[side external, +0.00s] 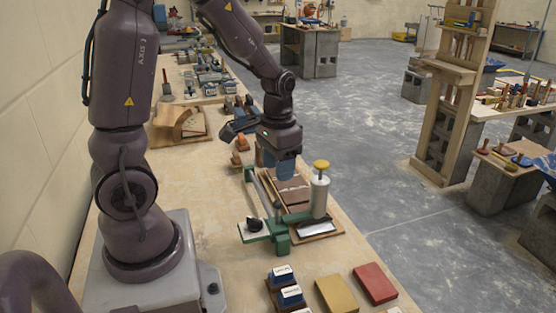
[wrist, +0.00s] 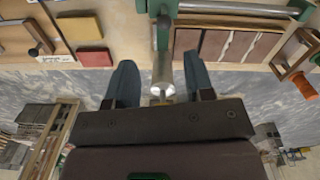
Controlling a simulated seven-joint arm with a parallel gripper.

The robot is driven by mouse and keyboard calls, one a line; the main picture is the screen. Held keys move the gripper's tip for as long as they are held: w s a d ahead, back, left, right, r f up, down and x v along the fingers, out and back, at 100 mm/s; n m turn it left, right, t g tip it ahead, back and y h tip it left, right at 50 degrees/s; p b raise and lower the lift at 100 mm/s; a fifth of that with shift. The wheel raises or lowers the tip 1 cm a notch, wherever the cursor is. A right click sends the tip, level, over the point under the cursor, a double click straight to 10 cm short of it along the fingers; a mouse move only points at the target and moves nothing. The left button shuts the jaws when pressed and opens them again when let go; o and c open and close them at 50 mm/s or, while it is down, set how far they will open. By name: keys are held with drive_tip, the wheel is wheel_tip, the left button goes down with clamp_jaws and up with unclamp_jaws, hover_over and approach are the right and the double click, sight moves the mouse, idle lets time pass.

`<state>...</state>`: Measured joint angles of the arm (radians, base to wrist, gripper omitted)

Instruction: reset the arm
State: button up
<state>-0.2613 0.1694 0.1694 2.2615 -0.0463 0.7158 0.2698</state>
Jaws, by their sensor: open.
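My gripper (side external: 280,174) hangs over the bench beside a green clamp-like rig (side external: 277,232). In the wrist view my gripper (wrist: 160,88) has its two blue fingers spread apart. A silver round-ended cylinder (wrist: 162,68) shows between the fingers, below the rig's green bracket (wrist: 162,25). I cannot tell whether the fingers touch it. A white cylinder with a yellow knob (side external: 320,190) stands at the rig's right end in the side view. Reddish-brown slabs (side external: 292,190) lie beside the rig and also show in the wrist view (wrist: 232,46).
A yellow block (side external: 337,293) and a red block (side external: 375,283) lie near the bench's front edge, beside small blue-and-white boxes (side external: 285,285). A curved wooden form (side external: 176,124) stands farther back. The bench left of the rig (side external: 195,190) is clear. A wooden shelf post (side external: 450,100) stands apart.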

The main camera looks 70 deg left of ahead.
drive_tip(key=shift+r, duration=0.55)
drive_tip(key=s+d+r+m+t, duration=0.2)
drive_tip(key=s+d+r+t, duration=0.3)
drive_tip(key=d+r, duration=0.7)
drive_tip(key=shift+s+r+t, duration=0.3)
drive_tip(key=shift+s+r, duration=0.65)
drive_tip(key=shift+s, duration=0.15)
idle(0.6)
